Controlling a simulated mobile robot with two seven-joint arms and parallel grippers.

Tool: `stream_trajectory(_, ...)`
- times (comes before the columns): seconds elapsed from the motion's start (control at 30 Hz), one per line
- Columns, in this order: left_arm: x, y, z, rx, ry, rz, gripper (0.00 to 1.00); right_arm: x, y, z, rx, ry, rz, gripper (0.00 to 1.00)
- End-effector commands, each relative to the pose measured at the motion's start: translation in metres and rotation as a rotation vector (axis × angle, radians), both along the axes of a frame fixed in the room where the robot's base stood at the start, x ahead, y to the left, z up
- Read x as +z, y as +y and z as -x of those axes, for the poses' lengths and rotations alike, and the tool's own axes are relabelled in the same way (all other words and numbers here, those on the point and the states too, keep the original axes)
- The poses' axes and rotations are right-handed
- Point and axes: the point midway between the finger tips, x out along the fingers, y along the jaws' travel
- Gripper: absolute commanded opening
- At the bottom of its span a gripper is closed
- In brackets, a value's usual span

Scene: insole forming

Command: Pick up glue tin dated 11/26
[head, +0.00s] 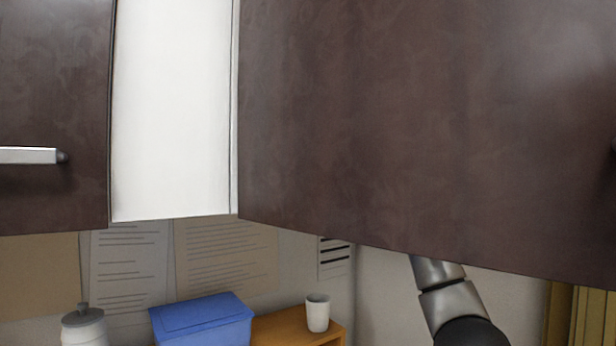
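No glue tin and no date label show in the head view. A large dark brown cabinet door (420,120) fills the upper right and hides what is behind it. My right arm (452,300) rises from the lower right and passes behind the door's lower edge. The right gripper is hidden there, so I cannot see whether it holds anything. My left gripper is out of view.
A white cabinet panel (172,110) shows beside another brown door (50,90) with a pale handle (30,155). Below are a lidded grey container (84,327), a blue box (203,324), a white cup (318,313) on a wooden shelf (285,326), and wall papers.

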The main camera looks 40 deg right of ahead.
Motion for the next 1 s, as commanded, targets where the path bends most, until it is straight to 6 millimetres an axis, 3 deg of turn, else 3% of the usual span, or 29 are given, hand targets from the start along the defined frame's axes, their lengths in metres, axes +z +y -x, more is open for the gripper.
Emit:
stream_trajectory(0.07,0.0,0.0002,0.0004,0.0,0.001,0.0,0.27,0.0002,-0.0001,0.0003,0.0,0.0,0.0,0.72)
stream_trajectory(0.63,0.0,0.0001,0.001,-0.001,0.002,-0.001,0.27,0.0006,-0.0002,0.0005,0.0,-0.001,0.0,0.08)
stream_trajectory(1.0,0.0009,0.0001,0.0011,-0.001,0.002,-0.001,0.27,0.0051,-0.0002,0.001,0.0,-0.005,0.0,0.06)
